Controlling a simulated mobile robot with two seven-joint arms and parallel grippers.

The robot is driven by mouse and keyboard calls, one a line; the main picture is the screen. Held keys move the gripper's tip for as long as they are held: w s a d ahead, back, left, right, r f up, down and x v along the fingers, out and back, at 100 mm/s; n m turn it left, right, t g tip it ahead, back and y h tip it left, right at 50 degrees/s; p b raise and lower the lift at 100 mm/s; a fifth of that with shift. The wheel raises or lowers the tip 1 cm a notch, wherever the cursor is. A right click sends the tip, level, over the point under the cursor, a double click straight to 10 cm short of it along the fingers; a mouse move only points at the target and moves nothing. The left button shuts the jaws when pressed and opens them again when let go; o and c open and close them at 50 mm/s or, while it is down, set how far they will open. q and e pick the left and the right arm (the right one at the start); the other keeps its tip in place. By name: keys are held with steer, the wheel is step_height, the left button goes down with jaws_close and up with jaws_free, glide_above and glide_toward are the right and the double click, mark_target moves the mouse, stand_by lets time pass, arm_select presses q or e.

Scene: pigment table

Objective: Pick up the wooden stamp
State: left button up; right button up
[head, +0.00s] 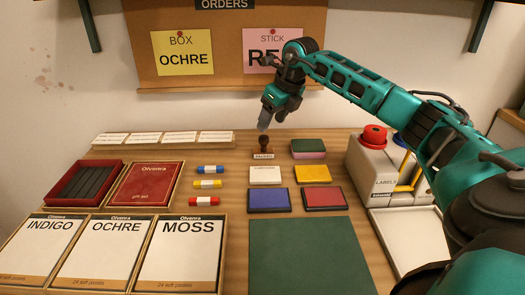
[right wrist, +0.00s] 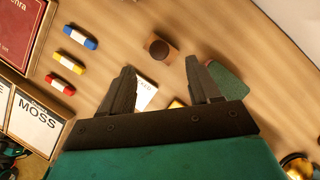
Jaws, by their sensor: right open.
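The wooden stamp (head: 263,145) stands upright on the table towards the back, with a small label at its base. In the right wrist view the stamp (right wrist: 159,49) shows from above as a dark round knob on a brown square, beyond the fingertips. My right gripper (head: 265,120) is open and empty, above the stamp and apart from it. In the right wrist view its two fingers (right wrist: 165,75) are spread, with the stamp ahead of the gap between them. My left gripper is not in view.
Coloured pastels (head: 208,184) lie to the left. A green mat (head: 308,256) is in front. A label dispenser (head: 378,172) stands at right.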

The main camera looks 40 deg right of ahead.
mark_target(265, 137)
steer(key=x, duration=0.3)
steer(key=b+x, duration=0.1)
steer(key=x, duration=0.4)
steer(key=shift+f, duration=0.15)
steer(key=c, duration=1.1)
